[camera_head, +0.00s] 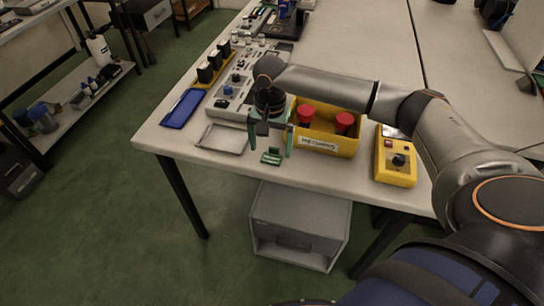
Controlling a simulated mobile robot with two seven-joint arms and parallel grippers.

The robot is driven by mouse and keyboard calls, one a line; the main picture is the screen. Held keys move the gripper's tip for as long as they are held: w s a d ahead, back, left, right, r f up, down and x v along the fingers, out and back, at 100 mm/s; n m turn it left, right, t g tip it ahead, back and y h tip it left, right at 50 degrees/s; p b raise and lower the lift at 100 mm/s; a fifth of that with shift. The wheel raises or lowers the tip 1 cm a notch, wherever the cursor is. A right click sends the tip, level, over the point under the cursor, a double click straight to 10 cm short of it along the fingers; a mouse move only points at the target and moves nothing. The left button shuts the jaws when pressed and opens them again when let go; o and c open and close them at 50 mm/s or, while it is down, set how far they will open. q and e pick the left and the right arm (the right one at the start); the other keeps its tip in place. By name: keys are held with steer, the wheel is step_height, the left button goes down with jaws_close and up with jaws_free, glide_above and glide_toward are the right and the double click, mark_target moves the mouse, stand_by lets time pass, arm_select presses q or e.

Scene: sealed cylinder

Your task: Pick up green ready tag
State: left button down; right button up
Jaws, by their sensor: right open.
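The green ready tag (271,156) is a small green piece lying near the front edge of the table, between a shallow tray and a yellow bin. My right gripper (270,146) points down at the tag, its two fingers spread on either side just above it. The fingers look apart from the tag, though the exact height is hard to tell. The gripper is open and empty. My left gripper is not in the view.
The yellow bin (347,148) with red-topped items (344,122) stands close to the right of the gripper. A shallow grey tray (223,139) and a blue tray (183,108) lie to the left. A yellow control box (395,168) sits at the right. The table's front edge is near.

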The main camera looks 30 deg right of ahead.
mark_target(271, 159)
step_height(271, 159, down, 3)
steer(key=shift+d+f, duration=0.1)
steer(key=shift+f, duration=0.05)
steer(key=shift+c, duration=0.2)
steer(key=c, duration=1.3)
